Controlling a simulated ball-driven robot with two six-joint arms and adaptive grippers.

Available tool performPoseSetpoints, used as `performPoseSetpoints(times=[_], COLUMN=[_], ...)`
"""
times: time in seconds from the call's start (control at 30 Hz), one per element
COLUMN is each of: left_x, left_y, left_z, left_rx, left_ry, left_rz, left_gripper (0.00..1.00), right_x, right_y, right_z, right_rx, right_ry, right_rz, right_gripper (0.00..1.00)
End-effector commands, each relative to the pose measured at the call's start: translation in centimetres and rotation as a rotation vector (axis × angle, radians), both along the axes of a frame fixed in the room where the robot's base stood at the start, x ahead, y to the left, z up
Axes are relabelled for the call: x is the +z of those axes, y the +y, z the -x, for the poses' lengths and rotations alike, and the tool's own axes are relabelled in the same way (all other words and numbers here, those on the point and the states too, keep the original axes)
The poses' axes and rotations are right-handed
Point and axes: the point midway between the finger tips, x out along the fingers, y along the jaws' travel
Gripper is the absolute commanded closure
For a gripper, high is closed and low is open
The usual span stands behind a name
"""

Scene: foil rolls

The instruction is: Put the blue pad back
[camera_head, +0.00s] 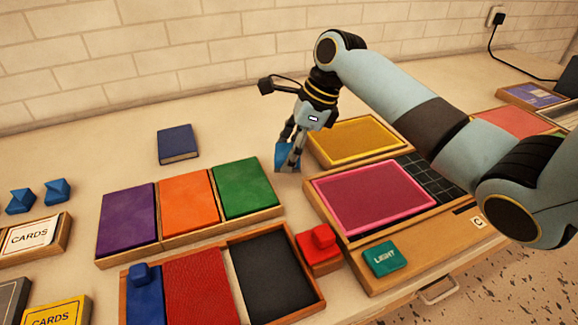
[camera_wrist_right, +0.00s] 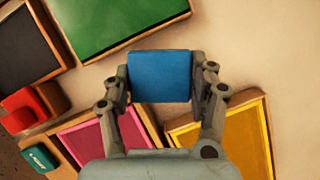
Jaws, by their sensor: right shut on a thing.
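My right gripper (camera_head: 290,160) is shut on a small blue pad (camera_head: 283,158), behind the green pad and left of the yellow panel. In the right wrist view the blue pad (camera_wrist_right: 160,76) shows as a square between the two fingers of my right gripper (camera_wrist_right: 160,84). In the head view the fingers partly hide it, and I cannot tell whether it touches the table. A wooden tray (camera_head: 175,246) holds purple, orange and green pads. A front tray (camera_head: 322,300) has a blue strip with a blue knob, a red pad and a dark section. My left gripper is out of view.
A dark blue book (camera_head: 177,144) lies at the back. A pink-framed panel (camera_head: 372,198) and a yellow-framed panel (camera_head: 358,140) lie at the right under my arm. A red knobbed block (camera_head: 319,246) stands beside the front tray. The back left table is mostly clear.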

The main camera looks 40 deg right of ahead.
Motion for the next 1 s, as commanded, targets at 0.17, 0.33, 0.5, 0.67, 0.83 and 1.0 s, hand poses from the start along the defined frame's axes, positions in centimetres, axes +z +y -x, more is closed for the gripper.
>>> performPoseSetpoints(times=[0.17,0.33,0.5,0.67,0.83,1.0], left_x=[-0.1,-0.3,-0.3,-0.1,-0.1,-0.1], left_y=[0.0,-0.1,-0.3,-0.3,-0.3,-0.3], left_z=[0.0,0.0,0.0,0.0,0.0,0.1], left_rx=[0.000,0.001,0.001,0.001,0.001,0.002], left_ry=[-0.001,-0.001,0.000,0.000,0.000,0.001], left_rz=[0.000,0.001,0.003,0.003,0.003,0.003], left_gripper=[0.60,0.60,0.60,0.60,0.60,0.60], right_x=[-1.6,-4.0,-4.1,-4.2,-4.5,-4.5], right_y=[0.1,0.1,0.1,0.1,0.1,0.1], right_z=[0.0,0.0,0.0,0.0,0.0,0.0], right_rx=[-0.001,0.000,0.001,0.000,0.000,0.000], right_ry=[0.003,0.001,0.000,0.000,0.000,0.000], right_rz=[0.002,0.000,0.002,0.001,0.001,0.001], right_gripper=[0.72,0.72,0.72,0.72,0.28,0.18])
